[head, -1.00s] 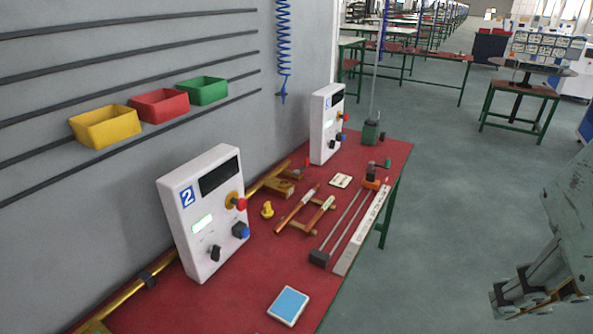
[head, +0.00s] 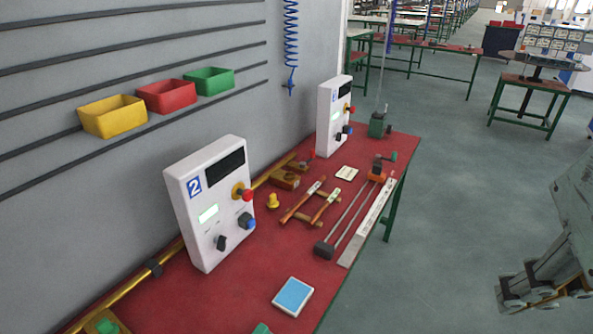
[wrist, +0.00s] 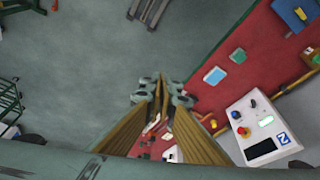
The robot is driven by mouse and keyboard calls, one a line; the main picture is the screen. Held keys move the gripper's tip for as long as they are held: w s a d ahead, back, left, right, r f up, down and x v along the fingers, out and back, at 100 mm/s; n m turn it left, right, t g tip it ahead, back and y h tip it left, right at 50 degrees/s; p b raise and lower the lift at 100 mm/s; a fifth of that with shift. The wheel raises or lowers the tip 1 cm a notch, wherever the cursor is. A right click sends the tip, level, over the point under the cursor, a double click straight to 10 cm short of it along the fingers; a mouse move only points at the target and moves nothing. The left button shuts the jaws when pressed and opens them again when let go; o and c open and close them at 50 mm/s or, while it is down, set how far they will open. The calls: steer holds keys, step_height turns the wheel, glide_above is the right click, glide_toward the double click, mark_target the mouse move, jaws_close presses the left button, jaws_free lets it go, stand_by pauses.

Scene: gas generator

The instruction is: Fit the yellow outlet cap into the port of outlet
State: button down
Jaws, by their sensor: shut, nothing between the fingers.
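The small yellow cap (head: 273,201) stands on the red table to the right of the white panel marked 2, in the head view. A brass pipe (head: 128,290) runs along the wall side, with a brass block (head: 285,180) just behind the cap. I cannot tell which opening is the outlet port. My gripper (head: 530,291) hangs over the floor, well to the right of the table and apart from the cap. In the wrist view my gripper (wrist: 162,90) has its fingers together and empty.
White panel 2 (head: 208,205) and a second white panel (head: 333,115) rise along the wall. Red-handled tools (head: 303,203), a long bar (head: 366,222) and a blue-topped box (head: 293,297) lie on the table (head: 225,300). The floor (head: 440,230) between table and gripper is clear.

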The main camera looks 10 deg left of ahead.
steer(key=c, duration=3.5)
jaws_free()
steer(key=o, duration=1.1)
steer(key=shift+o, duration=0.2)
steer(key=shift+w, duration=0.1)
